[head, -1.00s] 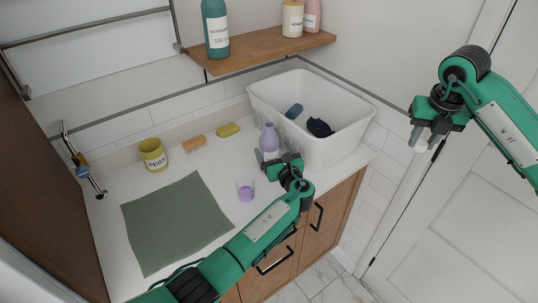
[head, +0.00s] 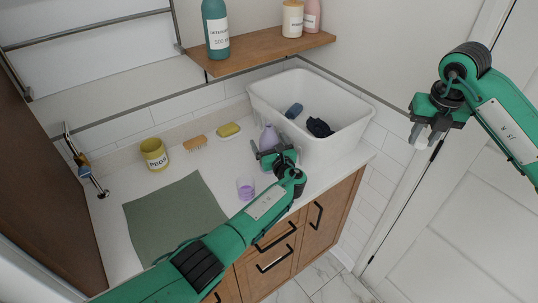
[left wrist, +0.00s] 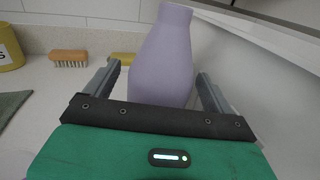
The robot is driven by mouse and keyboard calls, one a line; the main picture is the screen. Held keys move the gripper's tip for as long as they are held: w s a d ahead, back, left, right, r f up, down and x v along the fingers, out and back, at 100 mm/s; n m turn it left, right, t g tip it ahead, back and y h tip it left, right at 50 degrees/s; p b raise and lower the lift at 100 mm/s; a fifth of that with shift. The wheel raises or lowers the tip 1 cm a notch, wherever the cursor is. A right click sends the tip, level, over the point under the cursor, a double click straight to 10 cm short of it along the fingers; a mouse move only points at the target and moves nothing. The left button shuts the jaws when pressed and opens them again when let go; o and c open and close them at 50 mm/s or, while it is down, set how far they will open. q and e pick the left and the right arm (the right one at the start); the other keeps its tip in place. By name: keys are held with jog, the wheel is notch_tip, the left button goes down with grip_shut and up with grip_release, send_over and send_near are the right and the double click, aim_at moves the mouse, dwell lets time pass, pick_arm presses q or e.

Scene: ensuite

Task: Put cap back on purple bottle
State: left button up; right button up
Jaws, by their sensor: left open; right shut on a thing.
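The purple bottle (head: 269,136) stands upright on the counter against the front of the white bin. My right gripper (head: 427,136) is raised at the right, away from the counter, shut on a small white thing (head: 422,144), likely the cap, mostly hidden by the fingers.
A white bin (head: 335,145) with dark items stands behind the bottle. A clear cup with purple contents (head: 245,188) is close to my left forearm. A yellow pot (head: 154,155), brush (head: 195,143), yellow soap (head: 228,130) and green mat (head: 170,225) lie left. A wooden shelf (head: 260,54) hangs above.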

pick_arm(q)
jog(key=c, duration=1.7)
jog(key=shift+w+a+r, duration=0.1)
jog(key=shift+r, duration=0.1)
